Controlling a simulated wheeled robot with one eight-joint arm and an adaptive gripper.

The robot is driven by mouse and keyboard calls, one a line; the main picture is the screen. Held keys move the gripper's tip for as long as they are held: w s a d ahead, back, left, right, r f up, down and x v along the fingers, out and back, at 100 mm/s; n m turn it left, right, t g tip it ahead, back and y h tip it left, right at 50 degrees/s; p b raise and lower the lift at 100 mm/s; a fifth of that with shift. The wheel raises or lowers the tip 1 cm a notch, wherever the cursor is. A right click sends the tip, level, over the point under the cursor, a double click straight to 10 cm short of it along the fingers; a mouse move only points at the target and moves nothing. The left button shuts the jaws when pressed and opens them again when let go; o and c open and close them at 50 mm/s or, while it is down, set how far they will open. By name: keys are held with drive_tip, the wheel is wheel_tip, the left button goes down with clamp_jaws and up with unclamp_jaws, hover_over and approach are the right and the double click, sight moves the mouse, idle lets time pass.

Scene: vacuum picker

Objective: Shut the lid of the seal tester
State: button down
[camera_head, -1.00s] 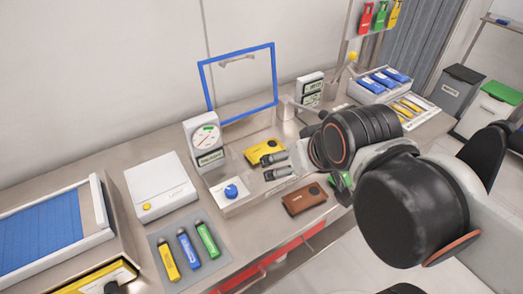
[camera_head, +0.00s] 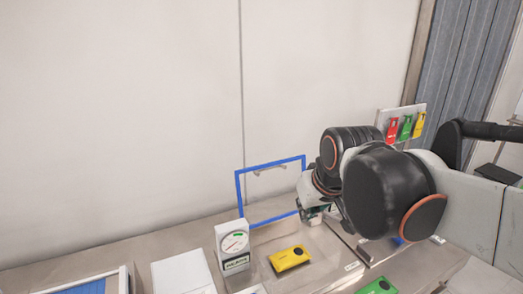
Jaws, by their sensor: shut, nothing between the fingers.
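The seal tester's lid (camera_head: 237,197) is a clear panel with a blue frame and a small handle on its upper edge. It stands upright, open, at the back of the tester. The white gauge unit (camera_head: 234,240) is to its left. A yellow pack (camera_head: 289,258) lies in front of the raised lid. My gripper (camera_head: 316,217) is small in view, low at the right edge of the lid frame and partly hidden by my arm. Its fingers look shut and empty. I cannot tell whether it touches the frame.
A white box (camera_head: 183,272) stands left of the gauge, with a blue-surfaced tray (camera_head: 85,287) farther left. A green pack (camera_head: 378,286) lies at the bottom right. Red, green and yellow tags (camera_head: 405,127) hang on the back right panel. The wall is close behind the lid.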

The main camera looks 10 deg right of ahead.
drive_tip(key=w+a+r+n+g+p, duration=0.1)
drive_tip(key=w+r+p, duration=0.3)
drive_tip(key=w, duration=0.5)
drive_tip(key=w+a+r+p, duration=0.1)
drive_tip(key=w+r+p, duration=0.3)
drive_tip(key=w, duration=0.5)
drive_tip(key=w+a+f+n+g+p, duration=0.15)
drive_tip(key=w+p, duration=0.45)
drive_tip(key=w, duration=0.9)
wheel_tip(320, 180, down, 10)
drive_tip(key=p, duration=0.1)
drive_tip(key=shift+s+a+f+y, duration=0.15)
drive_tip(key=shift+s+f+y, duration=0.05)
drive_tip(key=shift+f+y, duration=0.1)
